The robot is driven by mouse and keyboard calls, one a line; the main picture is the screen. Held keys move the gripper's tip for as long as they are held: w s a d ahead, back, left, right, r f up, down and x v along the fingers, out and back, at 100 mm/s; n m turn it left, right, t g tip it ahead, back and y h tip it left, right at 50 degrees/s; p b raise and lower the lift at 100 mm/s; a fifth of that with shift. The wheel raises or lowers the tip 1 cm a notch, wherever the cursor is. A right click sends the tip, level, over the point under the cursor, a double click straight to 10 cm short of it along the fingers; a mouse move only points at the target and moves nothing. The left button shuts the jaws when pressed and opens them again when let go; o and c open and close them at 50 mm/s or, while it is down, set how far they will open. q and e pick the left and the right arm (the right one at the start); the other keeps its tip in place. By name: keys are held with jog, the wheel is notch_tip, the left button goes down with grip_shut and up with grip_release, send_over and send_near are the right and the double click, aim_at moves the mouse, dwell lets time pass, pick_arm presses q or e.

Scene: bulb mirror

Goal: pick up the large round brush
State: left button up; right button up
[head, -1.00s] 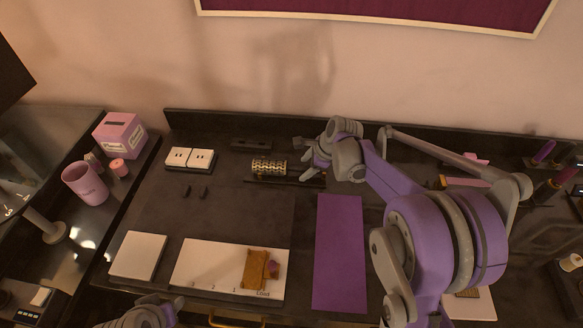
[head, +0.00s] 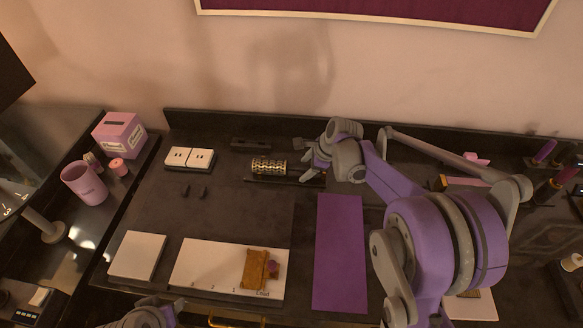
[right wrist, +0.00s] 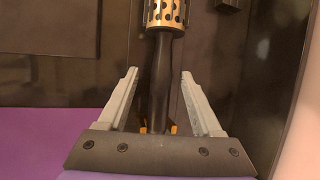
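The large round brush (head: 268,167) lies on the dark counter near the back wall, its perforated gold barrel to the left. My right gripper (head: 308,160) is at its handle end, to the right of the barrel. In the right wrist view the black handle (right wrist: 160,75) runs between the two fingers of the right gripper (right wrist: 160,88). The fingers are open, with a gap on each side of the handle. The gold barrel (right wrist: 165,12) is beyond the fingertips. Part of my left arm shows at the bottom edge; its fingers cannot be made out.
A purple mat (head: 340,250) lies in front of my right gripper. A white tray (head: 205,270) holds a brown item (head: 254,270). White boxes (head: 190,158) stand left of the brush. A pink mug (head: 84,184) and pink box (head: 119,134) stand at left. The counter between is mostly clear.

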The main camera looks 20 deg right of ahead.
grip_shut()
jog(key=shift+r, duration=0.1)
notch_tip(320, 180, up, 10)
jog(key=shift+r+p, duration=0.2)
jog(key=shift+p, duration=0.25)
